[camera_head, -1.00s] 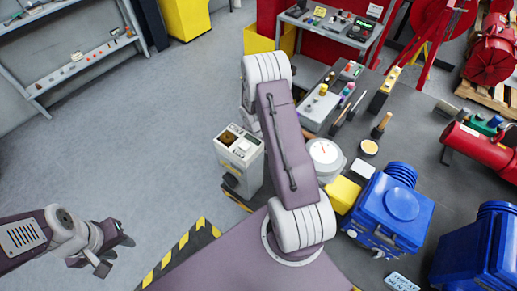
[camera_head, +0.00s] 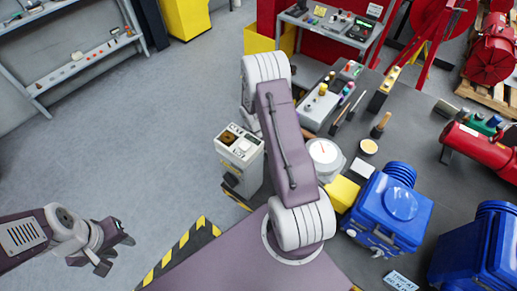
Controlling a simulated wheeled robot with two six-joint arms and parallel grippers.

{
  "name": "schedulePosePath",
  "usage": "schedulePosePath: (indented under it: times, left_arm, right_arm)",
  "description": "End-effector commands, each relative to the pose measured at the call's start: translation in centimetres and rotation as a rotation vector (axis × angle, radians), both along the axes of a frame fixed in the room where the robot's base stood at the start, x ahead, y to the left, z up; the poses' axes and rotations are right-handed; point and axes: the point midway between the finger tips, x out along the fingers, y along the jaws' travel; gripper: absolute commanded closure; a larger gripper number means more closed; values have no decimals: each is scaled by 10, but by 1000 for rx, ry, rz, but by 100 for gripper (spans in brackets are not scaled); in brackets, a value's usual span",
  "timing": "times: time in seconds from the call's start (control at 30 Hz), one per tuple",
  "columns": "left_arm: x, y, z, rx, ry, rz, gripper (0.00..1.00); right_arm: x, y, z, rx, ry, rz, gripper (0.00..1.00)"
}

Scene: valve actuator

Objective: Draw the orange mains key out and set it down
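I cannot make out an orange mains key in the head view. A cream box (camera_head: 240,148) with a dark round part and small controls on top stands left of the bench, just beyond my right arm. My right arm rises through the middle of the view. Its gripper is not in sight, hidden behind the arm or out of frame. My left gripper (camera_head: 116,254) is at the lower left over the bare floor. Its fingers are apart with nothing between them, well away from the cream box.
The dark bench (camera_head: 420,128) on the right holds a blue housing (camera_head: 388,212), a yellow block (camera_head: 341,193), a white round gauge (camera_head: 324,156) and several small tools. Another blue housing (camera_head: 476,252) is at the lower right. A grey shelf (camera_head: 78,68) stands upper left. Grey floor lies open on the left.

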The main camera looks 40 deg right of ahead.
Motion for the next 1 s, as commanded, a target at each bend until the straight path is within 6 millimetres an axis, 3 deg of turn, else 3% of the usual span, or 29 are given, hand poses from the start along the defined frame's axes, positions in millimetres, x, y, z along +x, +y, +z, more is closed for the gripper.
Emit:
schedulePosePath:
  times: [1.0]
  left_arm:
    - [0,0,9,0,0,0,64]
  right_arm:
    - [0,0,0,0,-1,0,100]
